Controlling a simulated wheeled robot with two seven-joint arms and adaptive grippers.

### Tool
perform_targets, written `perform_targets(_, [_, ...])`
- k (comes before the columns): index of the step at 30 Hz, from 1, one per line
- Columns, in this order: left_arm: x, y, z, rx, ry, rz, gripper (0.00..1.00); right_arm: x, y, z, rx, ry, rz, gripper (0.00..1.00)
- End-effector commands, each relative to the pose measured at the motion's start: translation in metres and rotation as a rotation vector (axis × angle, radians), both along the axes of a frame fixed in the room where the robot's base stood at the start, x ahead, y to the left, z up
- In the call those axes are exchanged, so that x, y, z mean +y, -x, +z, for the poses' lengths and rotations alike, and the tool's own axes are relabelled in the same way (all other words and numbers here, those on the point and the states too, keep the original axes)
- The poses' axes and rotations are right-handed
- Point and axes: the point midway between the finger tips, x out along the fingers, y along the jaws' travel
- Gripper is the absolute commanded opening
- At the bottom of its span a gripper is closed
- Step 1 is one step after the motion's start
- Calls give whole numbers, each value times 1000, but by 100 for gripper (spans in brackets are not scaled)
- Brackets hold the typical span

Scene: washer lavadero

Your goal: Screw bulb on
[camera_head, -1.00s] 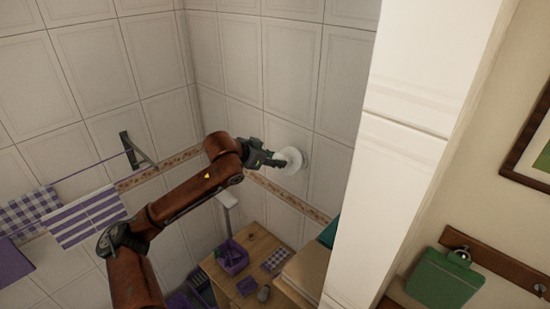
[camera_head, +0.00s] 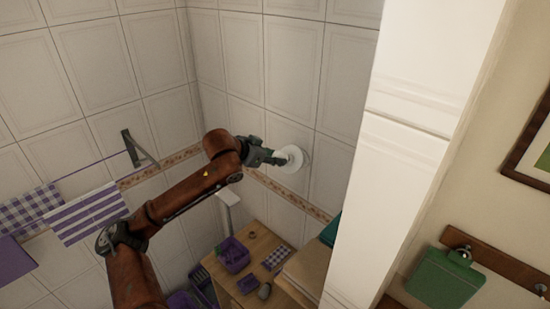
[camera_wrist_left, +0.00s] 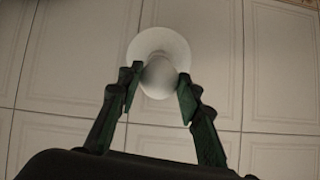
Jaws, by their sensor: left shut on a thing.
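A white bulb (camera_wrist_left: 159,78) sits between the fingers of my left gripper (camera_wrist_left: 157,93) in the left wrist view. My left gripper is shut on it. Behind the bulb is a round white wall fixture (camera_wrist_left: 152,38), which also shows in the head view (camera_head: 297,158). The bulb lines up with the middle of the fixture; whether its base is seated in it cannot be seen. In the head view my left gripper (camera_head: 281,159) is at the tiled wall, right against the fixture, and largely hides the bulb. My right gripper is not in view.
A wooden table (camera_head: 270,243) with a purple basket (camera_head: 234,255) stands below. A wall bracket (camera_head: 140,150) and purple striped cloths (camera_head: 85,215) hang at left. A white pillar (camera_head: 400,150) rises to the right of the fixture.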

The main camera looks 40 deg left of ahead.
Motion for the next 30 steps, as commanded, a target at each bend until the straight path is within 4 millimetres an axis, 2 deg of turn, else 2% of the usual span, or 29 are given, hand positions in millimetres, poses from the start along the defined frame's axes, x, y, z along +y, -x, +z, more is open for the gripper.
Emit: perform_targets(30, [0,-8,-5,-1,1,0,4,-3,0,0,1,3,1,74])
